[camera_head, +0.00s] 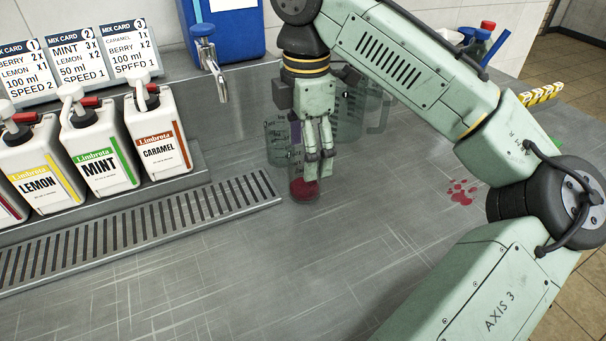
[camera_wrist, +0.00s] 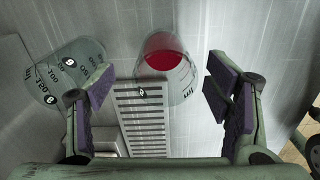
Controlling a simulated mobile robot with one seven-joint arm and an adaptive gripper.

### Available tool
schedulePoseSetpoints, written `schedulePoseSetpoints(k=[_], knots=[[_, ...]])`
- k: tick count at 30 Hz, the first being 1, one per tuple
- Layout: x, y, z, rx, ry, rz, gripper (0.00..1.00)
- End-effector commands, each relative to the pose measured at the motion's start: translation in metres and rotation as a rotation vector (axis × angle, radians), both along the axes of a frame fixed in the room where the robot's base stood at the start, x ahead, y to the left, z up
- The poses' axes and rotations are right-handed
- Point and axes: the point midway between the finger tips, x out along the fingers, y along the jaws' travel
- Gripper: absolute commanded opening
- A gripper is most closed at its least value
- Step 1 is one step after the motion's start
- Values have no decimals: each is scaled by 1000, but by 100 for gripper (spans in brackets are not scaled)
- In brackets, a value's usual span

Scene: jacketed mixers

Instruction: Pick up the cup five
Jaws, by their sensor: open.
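A clear cup with red contents (camera_head: 304,189) stands on the steel counter, partly hidden behind my gripper in the head view. In the wrist view, this cup (camera_wrist: 178,85) shows ahead of the gap between my fingers, with "ml" print on its side. I cannot read a number five on it for sure. My gripper (camera_head: 319,157) points down above and close to the cup. In the wrist view, its purple-padded fingers (camera_wrist: 160,90) are apart, with nothing held between them.
Clear jugs (camera_head: 350,122) stand just behind my gripper. Syrup bottles, among them mint (camera_head: 100,145) and caramel (camera_head: 158,135), line the left, behind a drip grate (camera_head: 140,225). A tap (camera_head: 210,65) stands at the back. The front counter is clear.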

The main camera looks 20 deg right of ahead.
Motion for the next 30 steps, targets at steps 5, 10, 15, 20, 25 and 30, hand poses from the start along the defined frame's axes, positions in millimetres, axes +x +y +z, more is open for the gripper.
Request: schedulePoseSetpoints(k=[5, 10, 15, 20, 25, 30], knots=[[0, 0, -15, -1, -1, -1, 72], [-5, 1, -33, -4, 1, -1, 72], [-6, 3, -58, -3, 1, -1, 72], [-6, 4, -67, -2, 0, 2, 72], [-6, 4, -67, -2, -1, 1, 72], [-6, 4, -67, -2, -1, 1, 61]])
